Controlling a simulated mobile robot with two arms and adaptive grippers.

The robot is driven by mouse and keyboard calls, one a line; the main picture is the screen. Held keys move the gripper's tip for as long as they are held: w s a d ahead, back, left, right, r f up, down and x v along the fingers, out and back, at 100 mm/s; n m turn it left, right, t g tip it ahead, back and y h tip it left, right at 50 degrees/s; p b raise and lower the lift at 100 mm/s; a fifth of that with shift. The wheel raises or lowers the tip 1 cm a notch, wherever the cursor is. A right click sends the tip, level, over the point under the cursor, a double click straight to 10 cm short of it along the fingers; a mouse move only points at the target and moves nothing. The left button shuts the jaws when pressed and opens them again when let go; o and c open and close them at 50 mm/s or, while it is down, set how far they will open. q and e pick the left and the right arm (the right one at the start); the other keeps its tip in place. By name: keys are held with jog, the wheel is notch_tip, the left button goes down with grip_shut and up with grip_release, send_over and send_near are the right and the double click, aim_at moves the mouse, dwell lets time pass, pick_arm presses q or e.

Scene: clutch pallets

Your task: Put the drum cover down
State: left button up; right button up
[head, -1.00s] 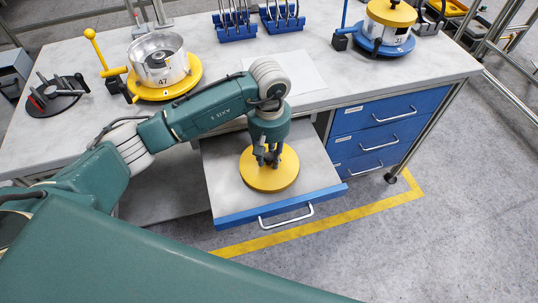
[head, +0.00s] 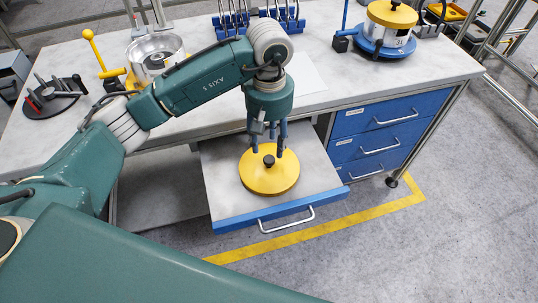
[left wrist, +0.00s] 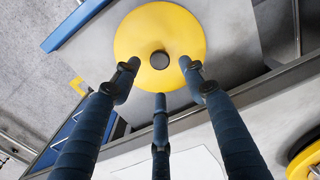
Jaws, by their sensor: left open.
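The drum cover (head: 268,178) is a round yellow disc with a dark knob in its middle. It lies flat on the grey surface of the pulled-out drawer (head: 222,196), which has a blue front. The cover also shows whole in the left wrist view (left wrist: 180,35). My left gripper (head: 268,148) is open and empty, just above the cover, its fingers pointing down. In the left wrist view its three fingers (left wrist: 160,85) are spread apart, and the knob is clear of them. My right gripper is not in view.
On the worktop (head: 330,75) stand an open metal drum (head: 155,55), a second drum (head: 388,38) with a yellow cover on a blue base, blue racks and a black stand (head: 50,100). Blue drawers (head: 380,140) are right of the open one.

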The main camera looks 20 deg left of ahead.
aim_at(269, 158)
pick_arm(q)
jog(key=shift+r, duration=2.2)
